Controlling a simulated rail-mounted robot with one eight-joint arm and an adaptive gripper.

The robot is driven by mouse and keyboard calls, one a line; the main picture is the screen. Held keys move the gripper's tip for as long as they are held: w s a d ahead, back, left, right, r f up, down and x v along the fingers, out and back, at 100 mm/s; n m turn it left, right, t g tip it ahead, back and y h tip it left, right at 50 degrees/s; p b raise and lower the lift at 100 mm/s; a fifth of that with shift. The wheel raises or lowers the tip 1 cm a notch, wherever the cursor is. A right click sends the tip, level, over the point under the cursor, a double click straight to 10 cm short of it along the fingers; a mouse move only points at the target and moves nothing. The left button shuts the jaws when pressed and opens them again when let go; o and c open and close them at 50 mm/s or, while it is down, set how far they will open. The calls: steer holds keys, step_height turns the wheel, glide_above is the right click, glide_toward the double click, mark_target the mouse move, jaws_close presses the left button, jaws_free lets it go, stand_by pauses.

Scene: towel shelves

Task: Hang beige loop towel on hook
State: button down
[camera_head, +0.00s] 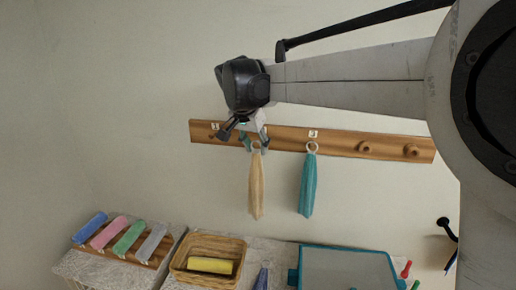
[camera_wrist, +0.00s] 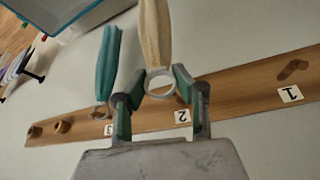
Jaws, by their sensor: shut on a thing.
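The beige towel (camera_head: 257,188) hangs straight down from its pale ring loop at the wooden hook rail (camera_head: 340,142). My gripper (camera_head: 254,143) is in front of the rail, shut on the ring. In the wrist view, the ring (camera_wrist: 161,86) sits between my two fingertips (camera_wrist: 158,82), with the towel (camera_wrist: 155,35) extending away from it. The label 2 (camera_wrist: 183,117) is close beside my fingers. The peg at label 2 is not visible, so I cannot tell whether the ring is around it.
A teal towel (camera_head: 308,184) hangs at label 3 (camera_head: 313,134), just right of the beige one. The peg by label 1 (camera_wrist: 292,68) is bare, as are two right-hand pegs. Below are a basket (camera_head: 207,258), rolled towels (camera_head: 130,237) and a blue-rimmed bin (camera_head: 345,268).

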steer(key=shift+w+d+f+p, duration=0.1)
steer(key=shift+w+d, duration=0.05)
steer(key=shift+w, duration=0.7)
steer(key=shift+w+d+f+p, duration=0.1)
steer(key=shift+w+d, duration=0.1)
steer(key=shift+w, duration=0.7)
steer(key=shift+w+d+p, duration=0.1)
steer(key=shift+w+d, duration=0.05)
steer(key=shift+w, duration=0.7)
steer(key=shift+w+d+f+b, duration=0.1)
steer(key=shift+w+f+b, duration=0.25)
steer(key=shift+w+f, duration=0.3)
steer(key=c, duration=1.3)
jaws_free()
steer(key=shift+r, duration=0.1)
steer(key=shift+r, duration=0.1)
